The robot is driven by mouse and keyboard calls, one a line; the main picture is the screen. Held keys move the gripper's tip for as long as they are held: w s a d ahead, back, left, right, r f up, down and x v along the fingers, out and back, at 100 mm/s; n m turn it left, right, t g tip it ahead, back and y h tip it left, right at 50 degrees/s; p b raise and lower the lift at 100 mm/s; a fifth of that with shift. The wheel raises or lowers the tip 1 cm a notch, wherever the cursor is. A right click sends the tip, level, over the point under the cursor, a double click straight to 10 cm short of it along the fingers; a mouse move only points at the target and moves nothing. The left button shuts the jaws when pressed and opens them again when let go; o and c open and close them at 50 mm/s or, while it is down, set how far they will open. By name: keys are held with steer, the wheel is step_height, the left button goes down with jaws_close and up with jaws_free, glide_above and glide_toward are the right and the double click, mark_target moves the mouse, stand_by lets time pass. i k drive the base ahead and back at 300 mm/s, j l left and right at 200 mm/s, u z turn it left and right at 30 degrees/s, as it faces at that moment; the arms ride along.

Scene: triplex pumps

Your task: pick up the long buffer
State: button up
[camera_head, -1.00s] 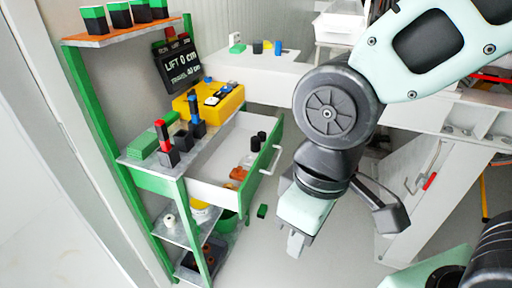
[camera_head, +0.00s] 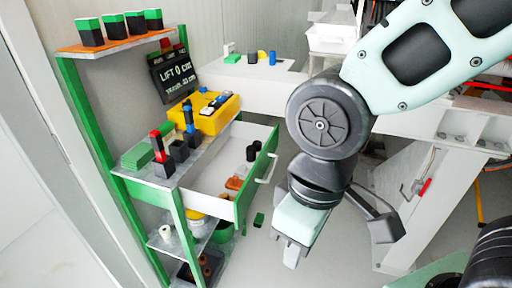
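I cannot tell for certain which piece is the long buffer. Two black cylindrical pieces (camera_head: 253,150) stand in the open drawer (camera_head: 214,182) of the green shelf unit, and low orange-brown pieces (camera_head: 235,183) lie nearer its front. On the shelf top, a red-and-black upright piece (camera_head: 157,144) and a blue-and-black upright piece (camera_head: 189,119) stand in dark square holders. My gripper (camera_head: 290,254) points down over the floor, right of the drawer and apart from it. Its fingers are seen from behind and partly hidden, and nothing shows held.
A yellow case (camera_head: 212,117) and a black lift display (camera_head: 174,76) stand at the shelf's back. Green-topped black blocks (camera_head: 112,26) line the upper shelf. A small green block (camera_head: 259,219) lies on the floor.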

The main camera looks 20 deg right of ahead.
mark_target(251, 149)
steer(key=l+u, duration=0.1)
steer(key=u, duration=0.4)
steer(key=l+u, duration=0.15)
steer(key=u, duration=0.35)
steer(key=i+l+u, duration=0.1)
steer(key=u, duration=0.4)
steer(key=l+u, duration=0.25)
steer(key=l, duration=0.2)
steer(key=k+l+u, duration=0.25)
steer(key=l, duration=0.2)
steer(key=l+u, duration=0.25)
steer(key=l, duration=1.25)
